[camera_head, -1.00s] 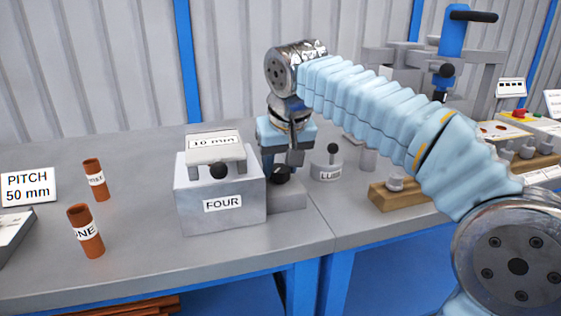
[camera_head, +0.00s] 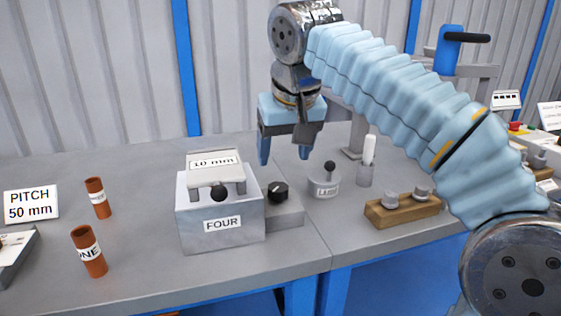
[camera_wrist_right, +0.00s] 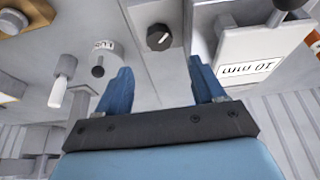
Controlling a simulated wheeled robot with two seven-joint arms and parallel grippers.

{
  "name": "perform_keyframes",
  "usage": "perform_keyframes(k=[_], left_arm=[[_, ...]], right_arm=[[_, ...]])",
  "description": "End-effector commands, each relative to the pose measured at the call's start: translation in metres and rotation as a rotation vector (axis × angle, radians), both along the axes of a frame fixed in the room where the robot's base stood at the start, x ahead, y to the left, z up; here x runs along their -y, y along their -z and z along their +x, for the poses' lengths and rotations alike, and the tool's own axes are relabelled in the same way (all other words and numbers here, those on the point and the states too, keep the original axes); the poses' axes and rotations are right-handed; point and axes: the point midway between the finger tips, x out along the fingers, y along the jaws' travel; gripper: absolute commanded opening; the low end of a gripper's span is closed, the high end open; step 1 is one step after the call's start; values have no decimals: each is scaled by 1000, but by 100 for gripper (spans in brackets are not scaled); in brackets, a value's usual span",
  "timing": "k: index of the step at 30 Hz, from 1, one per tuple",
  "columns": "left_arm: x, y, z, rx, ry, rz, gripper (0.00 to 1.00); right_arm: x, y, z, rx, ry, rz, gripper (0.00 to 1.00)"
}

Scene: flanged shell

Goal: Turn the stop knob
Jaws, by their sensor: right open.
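The stop knob appears to be the black round knob (camera_head: 278,191) on a low grey block (camera_head: 285,213) beside the box marked FOUR (camera_head: 222,222). In the right wrist view the knob (camera_wrist_right: 159,38) shows a white pointer line and lies beyond the fingertips, apart from them. My right gripper (camera_head: 285,158) is open and empty, above and behind the knob in the head view. Its two blue fingers also show in the right wrist view (camera_wrist_right: 162,78) with nothing between them. My left gripper is not in view.
A plate marked 10 mm (camera_head: 216,162) with a black ball knob tops the box. A grey cylinder with a ball lever (camera_head: 324,186) and a white-handled tool (camera_head: 368,155) stand right of the knob. Brown tubes (camera_head: 89,252) stand left. A wooden block (camera_head: 400,211) lies right.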

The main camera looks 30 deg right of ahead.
Motion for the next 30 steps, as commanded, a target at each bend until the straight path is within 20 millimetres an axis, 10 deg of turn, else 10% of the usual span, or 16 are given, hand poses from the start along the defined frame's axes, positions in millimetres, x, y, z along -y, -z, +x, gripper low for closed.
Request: perform_keyframes(k=[8, 30], left_arm=[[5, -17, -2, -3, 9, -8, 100], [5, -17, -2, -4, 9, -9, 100]], right_arm=[[-3, -38, -15, 0, 0, 0, 69], [-4, -39, -16, 0, 0, -1, 69]])
